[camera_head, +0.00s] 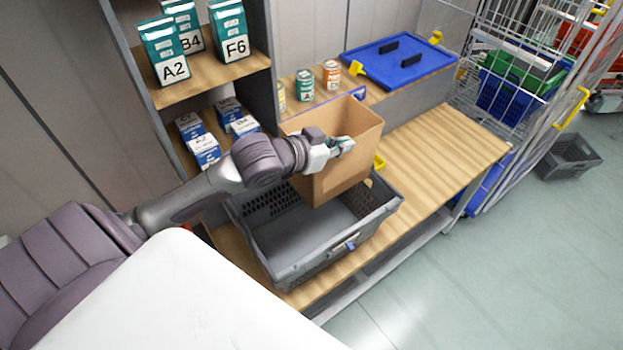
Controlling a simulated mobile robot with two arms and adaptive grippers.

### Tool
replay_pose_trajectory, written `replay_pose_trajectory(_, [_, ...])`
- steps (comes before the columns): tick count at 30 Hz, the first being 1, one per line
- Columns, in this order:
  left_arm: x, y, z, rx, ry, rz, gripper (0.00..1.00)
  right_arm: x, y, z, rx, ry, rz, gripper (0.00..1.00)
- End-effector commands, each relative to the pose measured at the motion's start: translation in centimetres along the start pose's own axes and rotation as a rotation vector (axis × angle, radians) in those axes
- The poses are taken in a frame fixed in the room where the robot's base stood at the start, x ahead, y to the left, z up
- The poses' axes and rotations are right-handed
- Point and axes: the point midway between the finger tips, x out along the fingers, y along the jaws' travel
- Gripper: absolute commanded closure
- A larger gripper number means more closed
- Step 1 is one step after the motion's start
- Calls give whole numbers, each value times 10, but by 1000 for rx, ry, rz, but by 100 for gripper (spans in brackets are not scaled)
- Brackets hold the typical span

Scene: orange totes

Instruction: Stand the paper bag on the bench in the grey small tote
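The brown paper bag (345,177) is upright with its open mouth up, at the far right part of the grey small tote (290,268). It covers part of the tote's far rim; I cannot tell whether its bottom touches the tote floor. The tote stands on the wooden bench (440,150), and the rest of its inside looks empty. My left gripper (342,146) is at the bag's top edge on its left side and appears shut on the bag's wall. My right gripper is not in view.
A shelf at the left holds green bags (165,52) and blue-white boxes (204,150). Cans (331,75) and a blue lid (398,58) are on a ledge behind. The bench right of the tote is clear. A wire cart (510,80) and a grey crate (568,157) are further right.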

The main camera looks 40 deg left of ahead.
Motion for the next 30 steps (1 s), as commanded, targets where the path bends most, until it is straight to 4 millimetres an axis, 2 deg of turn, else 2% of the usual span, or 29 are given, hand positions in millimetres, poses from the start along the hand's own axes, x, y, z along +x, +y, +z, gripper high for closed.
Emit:
replay_pose_trajectory(1, [3,1,9,-2,-3,0,100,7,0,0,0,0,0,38])
replay_pose_trajectory(9, [12,2,29,-1,-2,0,100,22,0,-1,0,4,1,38])
replay_pose_trajectory(15, [23,2,57,-1,-3,-1,100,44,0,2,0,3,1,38])
replay_pose_trajectory(24, [46,5,113,-2,-3,0,100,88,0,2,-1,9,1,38])
replay_pose_trajectory(30, [53,6,130,-2,-3,0,100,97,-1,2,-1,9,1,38])
